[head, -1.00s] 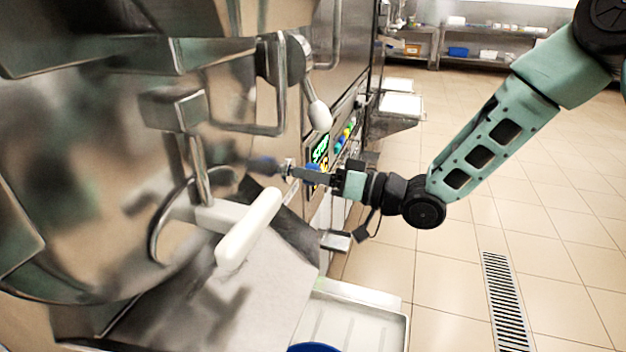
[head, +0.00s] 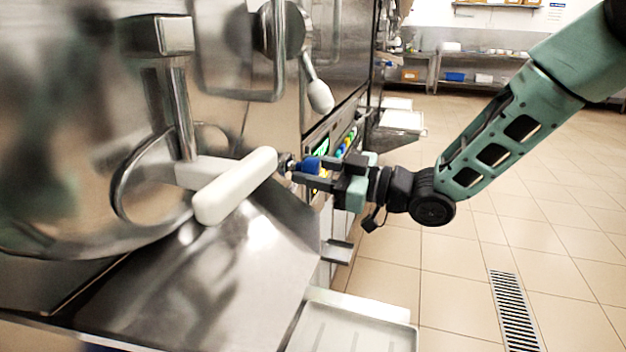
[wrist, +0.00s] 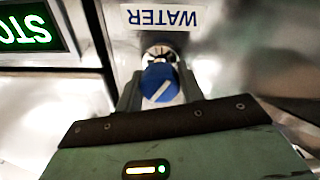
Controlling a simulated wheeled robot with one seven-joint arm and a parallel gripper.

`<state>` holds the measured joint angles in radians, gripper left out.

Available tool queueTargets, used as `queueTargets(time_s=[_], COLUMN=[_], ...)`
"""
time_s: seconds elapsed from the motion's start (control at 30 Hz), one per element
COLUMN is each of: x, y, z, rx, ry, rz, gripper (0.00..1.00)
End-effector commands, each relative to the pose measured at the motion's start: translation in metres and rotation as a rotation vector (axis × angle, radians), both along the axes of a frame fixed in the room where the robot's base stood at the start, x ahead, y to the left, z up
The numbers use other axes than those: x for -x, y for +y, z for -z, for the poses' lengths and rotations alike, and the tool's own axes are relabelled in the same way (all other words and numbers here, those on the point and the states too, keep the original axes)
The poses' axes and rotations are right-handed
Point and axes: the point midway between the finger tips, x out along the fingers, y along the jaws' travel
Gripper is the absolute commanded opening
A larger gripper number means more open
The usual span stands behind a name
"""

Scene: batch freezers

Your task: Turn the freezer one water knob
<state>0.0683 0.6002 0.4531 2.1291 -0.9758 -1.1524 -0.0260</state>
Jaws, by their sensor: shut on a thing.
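The blue water knob (wrist: 160,83) shows in the wrist view under an upside-down WATER label (wrist: 163,18). A white line on its face runs diagonally. The knob (head: 311,165) also shows in the head view, on the front of the steel freezer, to the right of the white-handled lever. My gripper (head: 303,170) reaches the knob from the right. In the wrist view its fingers (wrist: 160,92) stand on either side of the knob and are shut on it. The finger contact faces are mostly hidden.
A white handle (head: 235,186) on the freezer door sticks out just left of my gripper. A lever with a white knob (head: 319,96) hangs above. A steel tray (head: 358,326) juts out below. A green-lit display (wrist: 30,30) is beside the knob.

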Motion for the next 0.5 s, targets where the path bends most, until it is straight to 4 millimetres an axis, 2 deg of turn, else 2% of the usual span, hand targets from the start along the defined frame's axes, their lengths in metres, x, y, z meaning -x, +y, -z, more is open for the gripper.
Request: queueTargets(time_s=[0.5], x=[-0.0008], y=[-0.0008], z=[-0.0005], rx=[0.027], ry=[-0.073], rz=[0.003], gripper=[0.15])
